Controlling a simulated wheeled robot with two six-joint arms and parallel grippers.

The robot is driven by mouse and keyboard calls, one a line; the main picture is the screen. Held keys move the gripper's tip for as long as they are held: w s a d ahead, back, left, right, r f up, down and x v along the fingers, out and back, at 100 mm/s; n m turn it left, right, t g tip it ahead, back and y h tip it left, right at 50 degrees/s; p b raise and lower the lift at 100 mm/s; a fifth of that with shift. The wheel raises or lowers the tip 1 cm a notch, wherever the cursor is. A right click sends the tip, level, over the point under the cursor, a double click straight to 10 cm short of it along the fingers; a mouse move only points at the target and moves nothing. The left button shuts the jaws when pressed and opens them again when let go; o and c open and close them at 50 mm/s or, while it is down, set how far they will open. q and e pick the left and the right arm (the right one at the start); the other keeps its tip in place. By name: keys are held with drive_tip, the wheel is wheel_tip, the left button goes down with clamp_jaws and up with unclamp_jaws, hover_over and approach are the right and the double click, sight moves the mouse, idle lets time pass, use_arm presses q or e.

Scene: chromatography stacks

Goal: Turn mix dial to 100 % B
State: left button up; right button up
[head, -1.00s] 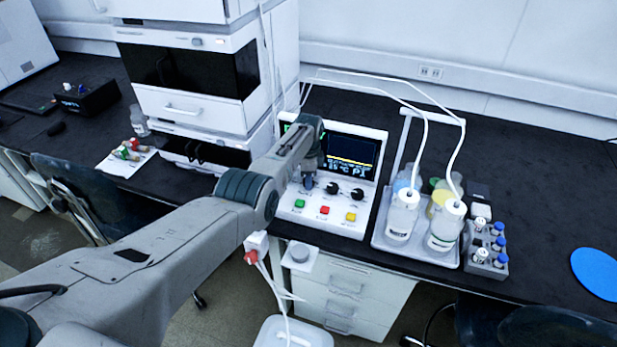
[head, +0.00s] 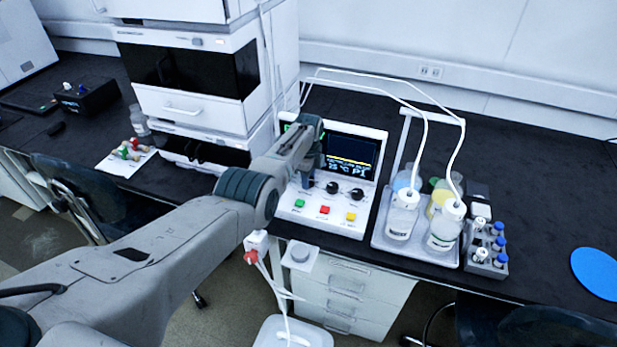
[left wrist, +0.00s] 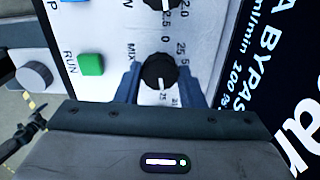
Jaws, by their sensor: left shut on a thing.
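The black mix dial (left wrist: 158,72) sits on the white panel of the control unit (head: 349,222), beside the printed word MIX and a number scale. Its white pointer line faces toward the bottom of the left wrist view. My left gripper (left wrist: 160,84) has one blue finger on each side of the dial and is shut on it. In the head view my left gripper (head: 308,180) reaches down to the panel's left side and hides the dial. My right gripper is in neither current view.
Two other black knobs (head: 345,191) stand right of the gripper. Green, red and yellow buttons (head: 325,210) lie below. The screen (head: 350,153) is above. Bottles on a tray (head: 388,243) stand to the right, and the white instrument stack (head: 203,110) is close on the left.

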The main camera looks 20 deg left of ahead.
use_arm(q)
drive_tip(key=o, duration=1)
wheel_tip(320, 180, up, 4)
drive_tip(key=shift+w+f+p, duration=0.1)
drive_tip(key=shift+f+p, duration=0.15)
drive_tip(key=shift+p, duration=0.3)
wheel_tip(320, 180, up, 7)
drive_tip(key=shift+r+b, duration=0.1)
drive_tip(key=shift+b, duration=0.3)
